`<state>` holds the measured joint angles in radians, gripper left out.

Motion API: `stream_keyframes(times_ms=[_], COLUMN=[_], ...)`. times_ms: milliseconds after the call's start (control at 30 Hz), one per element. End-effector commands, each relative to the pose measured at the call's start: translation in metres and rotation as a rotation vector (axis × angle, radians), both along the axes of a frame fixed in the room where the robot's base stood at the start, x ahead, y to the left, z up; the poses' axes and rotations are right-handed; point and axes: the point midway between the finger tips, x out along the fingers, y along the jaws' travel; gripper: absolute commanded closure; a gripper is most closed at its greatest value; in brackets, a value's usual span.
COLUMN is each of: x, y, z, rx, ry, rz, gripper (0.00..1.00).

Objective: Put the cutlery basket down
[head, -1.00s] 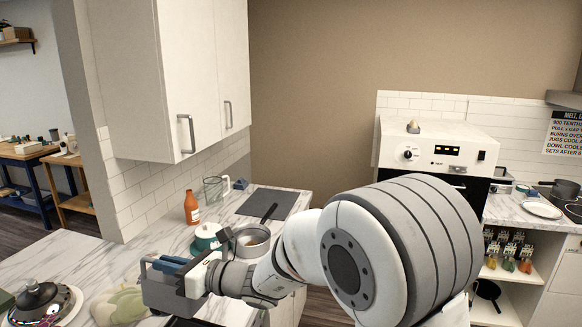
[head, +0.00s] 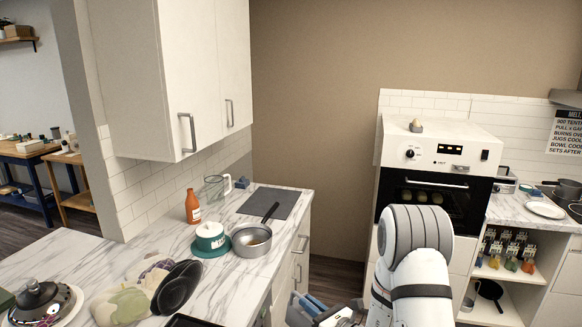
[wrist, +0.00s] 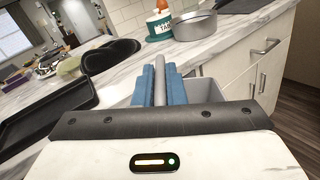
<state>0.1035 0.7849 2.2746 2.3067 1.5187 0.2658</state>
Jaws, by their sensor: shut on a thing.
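My gripper (head: 316,306) is at the bottom of the head view, to the right of the counter's front edge. In the wrist view its two blue fingers (wrist: 160,85) are shut on the upright grey handle of the cutlery basket. The grey basket (wrist: 206,90) hangs behind the fingers, mostly hidden by them and by the gripper body. It appears off the counter, beside the marble worktop (head: 215,270). In the head view only a small part of the basket shows, and its contents cannot be made out.
The counter holds a saucepan (head: 251,240), a green-and-white cup (head: 209,237), an orange bottle (head: 192,207), a glass jug (head: 214,187), a grey mat (head: 269,203), a dark pan (head: 178,288) and a lidded dish (head: 40,300). An oven (head: 436,195) stands at right. Marble is bare beside the saucepan.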

Motion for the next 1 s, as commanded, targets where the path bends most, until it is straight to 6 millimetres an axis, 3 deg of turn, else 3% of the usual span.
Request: stream_keyframes(times_ms=[33, 100, 367, 1000], x=[-0.003, -0.006, -0.023, -0.023], y=[-0.02, -0.042, -0.1, -0.1], z=[-0.013, -0.026, -0.061, -0.154], rx=[0.001, -0.001, -0.007, -0.01], ry=[0.006, 0.004, 0.002, -0.003], rz=[-0.043, -0.09, -0.23, -0.229], gripper=[1.0, 1.0, 1.0, 1.0])
